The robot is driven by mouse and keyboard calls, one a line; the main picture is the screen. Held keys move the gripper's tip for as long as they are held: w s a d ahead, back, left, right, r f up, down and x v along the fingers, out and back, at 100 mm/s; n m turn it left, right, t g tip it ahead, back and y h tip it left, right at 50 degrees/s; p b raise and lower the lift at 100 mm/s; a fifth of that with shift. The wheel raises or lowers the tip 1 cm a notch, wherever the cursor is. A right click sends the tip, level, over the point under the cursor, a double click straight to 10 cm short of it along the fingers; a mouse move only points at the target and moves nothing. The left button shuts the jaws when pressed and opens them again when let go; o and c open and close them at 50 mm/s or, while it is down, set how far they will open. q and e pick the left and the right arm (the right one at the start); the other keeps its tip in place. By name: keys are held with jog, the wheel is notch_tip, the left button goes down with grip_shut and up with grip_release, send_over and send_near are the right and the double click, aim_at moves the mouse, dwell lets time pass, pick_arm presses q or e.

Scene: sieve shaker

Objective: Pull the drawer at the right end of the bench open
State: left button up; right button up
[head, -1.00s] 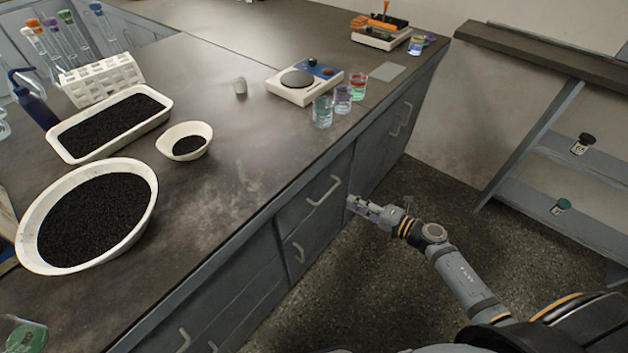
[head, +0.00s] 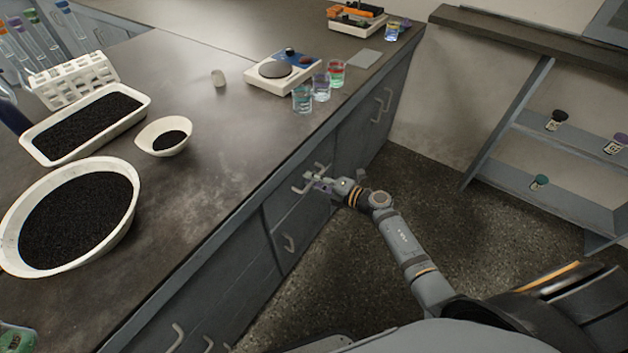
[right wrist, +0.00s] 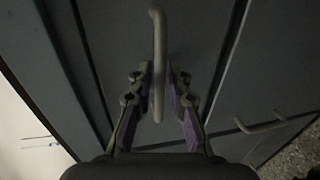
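The drawer (head: 284,212) is in the bench front, under the worktop edge, and its front looks flush with the bench. Its pale bar handle (head: 299,188) is at my right gripper (head: 316,179). In the right wrist view the handle (right wrist: 158,45) runs upright between the two purple-padded fingers of the right gripper (right wrist: 160,82). The fingers are close in on both sides of the bar and look shut on it; the exact contact is dark. My left gripper is not in view.
Below is another drawer handle (head: 288,243); to the right is a taller door with a handle (head: 384,103). Glass beakers (head: 321,86) and a scale (head: 283,71) stand on the worktop above. The floor (head: 455,215) between bench and shelf unit (head: 560,185) is clear.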

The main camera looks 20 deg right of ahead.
grip_shut()
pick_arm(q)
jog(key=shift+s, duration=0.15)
